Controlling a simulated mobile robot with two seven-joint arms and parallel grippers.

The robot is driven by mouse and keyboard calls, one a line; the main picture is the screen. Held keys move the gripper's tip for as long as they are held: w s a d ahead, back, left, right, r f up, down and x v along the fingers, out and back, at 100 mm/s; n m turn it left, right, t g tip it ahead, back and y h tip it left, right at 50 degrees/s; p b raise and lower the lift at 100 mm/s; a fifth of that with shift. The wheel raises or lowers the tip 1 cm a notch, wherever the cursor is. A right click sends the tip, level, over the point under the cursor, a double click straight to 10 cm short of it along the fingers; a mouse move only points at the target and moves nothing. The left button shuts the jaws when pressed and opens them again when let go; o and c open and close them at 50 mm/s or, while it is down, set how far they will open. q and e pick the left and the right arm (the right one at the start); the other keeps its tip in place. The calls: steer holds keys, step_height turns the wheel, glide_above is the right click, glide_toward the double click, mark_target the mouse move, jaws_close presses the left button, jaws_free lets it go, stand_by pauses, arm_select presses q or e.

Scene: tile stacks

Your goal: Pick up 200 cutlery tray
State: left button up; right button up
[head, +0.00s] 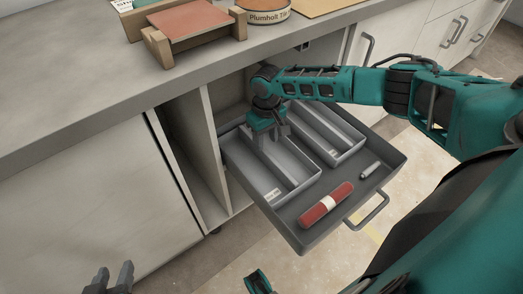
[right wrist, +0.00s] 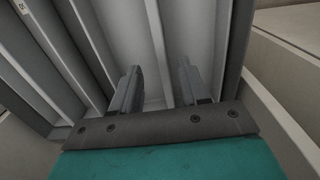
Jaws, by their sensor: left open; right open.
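Two grey cutlery trays lie side by side in an open drawer: a left one (head: 299,186) and a right one (head: 350,152). Each has a small white label, too small to read, so I cannot tell which is the 200. My right gripper (head: 268,138) is over the back of the left tray, pointing down. In the right wrist view its open fingers (right wrist: 160,88) are on either side of a thin grey divider (right wrist: 156,40), with no visible grip on it. My left gripper (head: 111,279) is open and empty at the bottom left, away from the drawer.
The dark drawer (head: 345,212) also holds a red roll with a white band (head: 326,204) and a small grey cylinder (head: 370,170) near its front. The worktop (head: 90,95) above overhangs the drawer's back. It carries a wooden stand (head: 190,28) and a round tin (head: 264,14).

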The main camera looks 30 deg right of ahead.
mark_target(266, 152)
steer(key=f+b, duration=0.1)
steer(key=f, duration=0.2)
steer(key=f+b, duration=0.1)
steer(key=f, duration=0.2)
steer(key=shift+s+a+f+b, duration=0.1)
steer(key=shift+s+f+b, duration=0.1)
steer(key=shift+b, duration=0.15)
steer(key=shift+c, duration=0.2)
steer(key=c, duration=0.4)
jaws_close()
